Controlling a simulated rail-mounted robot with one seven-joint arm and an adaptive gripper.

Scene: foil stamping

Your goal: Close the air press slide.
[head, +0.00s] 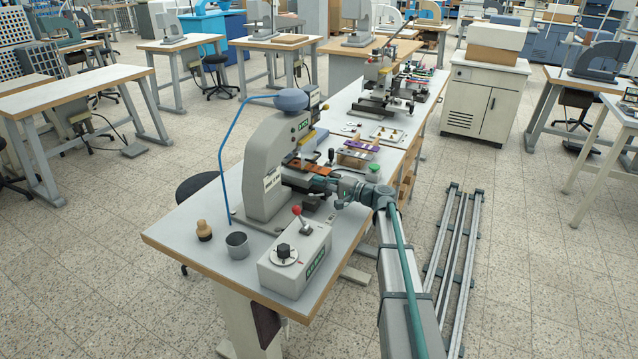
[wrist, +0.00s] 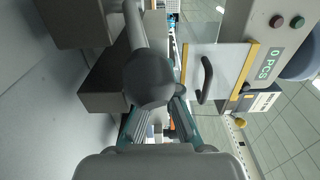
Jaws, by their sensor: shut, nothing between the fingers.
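The air press (head: 275,165) is a tall grey machine with a blue-grey cap and a small counter display, near the front of the long table. An orange-brown plate (head: 306,168), apparently the slide, lies at its working opening. My gripper (head: 318,184) reaches in from the right, low in front of the press and close to the plate. In the wrist view a large dark ball knob (wrist: 150,77) on a grey rod is right ahead of the fingers (wrist: 157,110) and hides their tips. The fingers are shut and hold nothing. Whether they touch the knob I cannot tell.
A grey control box (head: 296,258) with a red-topped lever stands in front of the press, beside a metal cup (head: 237,245) and a small brown stamp (head: 204,231). A yellow-edged panel with a black handle (wrist: 206,80) is right of the knob in the wrist view.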

